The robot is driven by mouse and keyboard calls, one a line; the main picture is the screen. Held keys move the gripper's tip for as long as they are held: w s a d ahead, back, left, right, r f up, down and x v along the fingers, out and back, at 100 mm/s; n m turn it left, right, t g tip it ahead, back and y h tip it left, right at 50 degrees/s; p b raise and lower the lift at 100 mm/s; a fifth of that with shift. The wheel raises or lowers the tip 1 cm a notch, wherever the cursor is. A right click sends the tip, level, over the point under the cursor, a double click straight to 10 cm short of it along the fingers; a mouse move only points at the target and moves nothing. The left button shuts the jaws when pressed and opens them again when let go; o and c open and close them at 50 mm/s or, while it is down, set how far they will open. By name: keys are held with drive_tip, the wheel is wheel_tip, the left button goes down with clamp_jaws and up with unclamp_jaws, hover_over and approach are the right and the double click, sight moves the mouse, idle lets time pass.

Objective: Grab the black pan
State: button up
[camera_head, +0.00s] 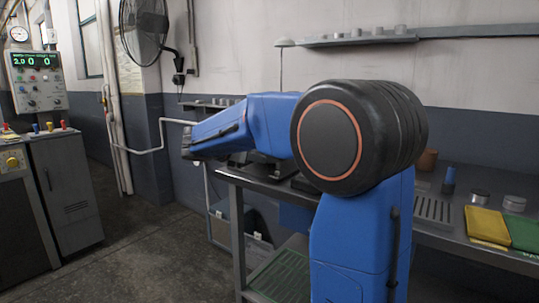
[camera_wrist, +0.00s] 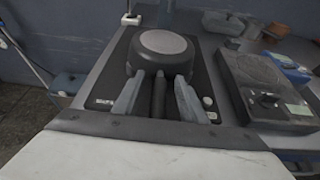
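In the wrist view, the black pan (camera_wrist: 163,44) sits on a flat dark hot plate (camera_wrist: 203,84) with knobs at its front right. The pan's round body is at the far end, and its handle (camera_wrist: 158,97) points back toward me. My gripper (camera_wrist: 159,80) is open, with one grey finger on each side of the handle. A narrow gap shows between the handle and each finger. The fingertips reach close to the pan's body; whether they touch it I cannot tell.
A second dark appliance (camera_wrist: 262,90) stands to the right of the hot plate. In the head view, the metal workbench (camera_head: 460,232) carries a yellow tray (camera_head: 487,225), a green tray (camera_head: 522,232) and small round tins. Open floor (camera_head: 150,245) lies to the left.

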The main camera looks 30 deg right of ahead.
drive_tip(key=shift+w+d+f, duration=0.1)
drive_tip(key=shift+d, duration=0.15)
clamp_jaws()
